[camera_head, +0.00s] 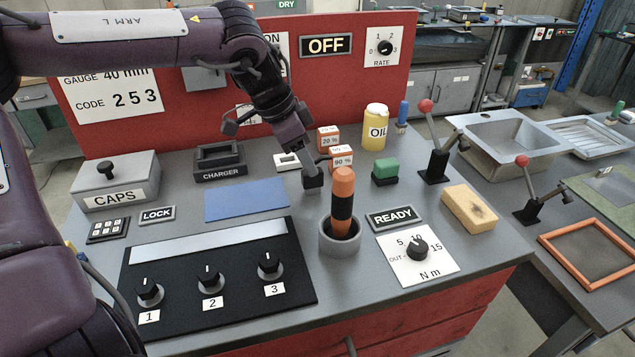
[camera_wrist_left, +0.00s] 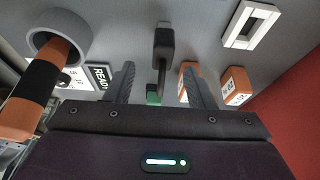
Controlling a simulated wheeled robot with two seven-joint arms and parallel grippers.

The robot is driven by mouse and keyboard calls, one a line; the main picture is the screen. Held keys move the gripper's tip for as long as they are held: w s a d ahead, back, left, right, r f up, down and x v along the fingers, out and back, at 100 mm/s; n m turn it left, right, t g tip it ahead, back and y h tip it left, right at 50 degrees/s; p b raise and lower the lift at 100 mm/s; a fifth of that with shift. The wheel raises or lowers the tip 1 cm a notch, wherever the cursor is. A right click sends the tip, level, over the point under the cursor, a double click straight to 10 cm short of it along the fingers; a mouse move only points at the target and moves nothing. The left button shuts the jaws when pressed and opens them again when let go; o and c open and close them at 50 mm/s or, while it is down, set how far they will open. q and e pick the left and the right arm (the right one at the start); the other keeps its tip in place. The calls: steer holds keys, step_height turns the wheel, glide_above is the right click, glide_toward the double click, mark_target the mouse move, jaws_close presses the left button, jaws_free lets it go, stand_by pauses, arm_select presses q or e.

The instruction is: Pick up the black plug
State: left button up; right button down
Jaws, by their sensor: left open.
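The black plug (camera_head: 313,180) is a small dark block on the grey bench top, between the white socket frame (camera_head: 287,161) and the orange-and-black handle in its grey ring. In the left wrist view the plug (camera_wrist_left: 163,40) lies just beyond the fingertips, roughly centred between them, with its dark cable running back between the fingers. My left gripper (camera_wrist_left: 162,68) is open, its two dark fingers apart and apparently not touching the plug. In the head view my left gripper (camera_head: 303,160) is just above the plug, its fingers partly hidden. My right gripper is not in view.
The orange-and-black handle (camera_head: 343,190) stands upright close by. Orange-and-white boxes (camera_head: 341,159), a green button (camera_head: 385,170) and a yellow OIL bottle (camera_head: 375,128) are right of the plug. A flat blue pad (camera_head: 246,200) lies left. A red panel (camera_head: 345,85) stands behind.

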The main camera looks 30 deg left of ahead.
mark_target(312, 182)
arm_select(q)
steer(key=x, duration=0.2)
steer(key=p+x, duration=0.1)
steer(key=x, duration=0.2)
steer(key=shift+a+f, duration=0.15)
steer(key=shift+f, duration=0.25)
steer(key=shift+c, duration=0.4)
steer(key=c, duration=1)
